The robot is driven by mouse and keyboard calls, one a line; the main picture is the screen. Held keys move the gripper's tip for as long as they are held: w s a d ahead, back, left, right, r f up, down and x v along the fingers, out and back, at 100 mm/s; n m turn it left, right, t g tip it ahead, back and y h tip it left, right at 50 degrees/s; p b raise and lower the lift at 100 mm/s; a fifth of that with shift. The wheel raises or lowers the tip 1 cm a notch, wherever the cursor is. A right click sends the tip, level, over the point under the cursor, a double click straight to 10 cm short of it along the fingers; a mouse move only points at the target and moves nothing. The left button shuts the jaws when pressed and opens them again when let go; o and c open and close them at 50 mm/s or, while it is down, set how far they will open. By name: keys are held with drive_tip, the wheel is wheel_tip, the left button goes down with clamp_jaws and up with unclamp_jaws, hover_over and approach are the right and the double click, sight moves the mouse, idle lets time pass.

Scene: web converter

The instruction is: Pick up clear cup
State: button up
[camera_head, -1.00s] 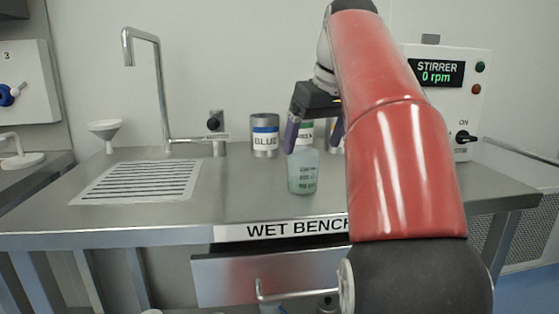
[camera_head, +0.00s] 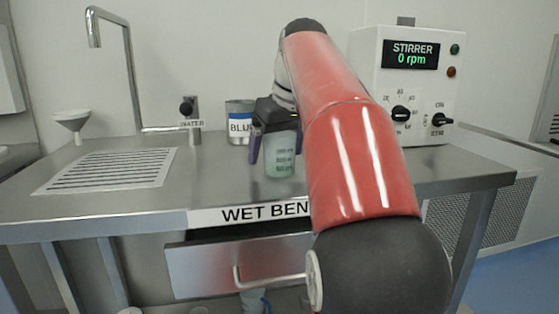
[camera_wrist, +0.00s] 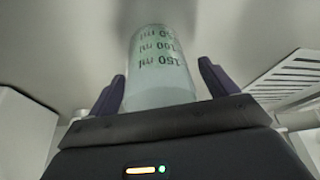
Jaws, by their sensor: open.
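The clear cup (camera_head: 280,158) stands upright on the wet bench, with dark volume marks on its side. My gripper (camera_head: 276,150) is open, with its purple fingers on either side of the cup; the right finger is partly hidden by the arm. In the wrist view the cup (camera_wrist: 158,75) lies between the two spread fingers (camera_wrist: 162,85), with a visible gap on the right side. Whether the left finger touches the cup is hard to tell.
A BLUE can (camera_head: 239,122) stands behind and left of my gripper. The drawer (camera_head: 215,265) below the bench front stands partly open.

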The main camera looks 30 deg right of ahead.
drive_tip(key=c, duration=1.1)
drive_tip(key=shift+r, duration=0.15)
drive_tip(key=shift+r+p, duration=1.65)
drive_tip(key=shift+r, duration=3.2)
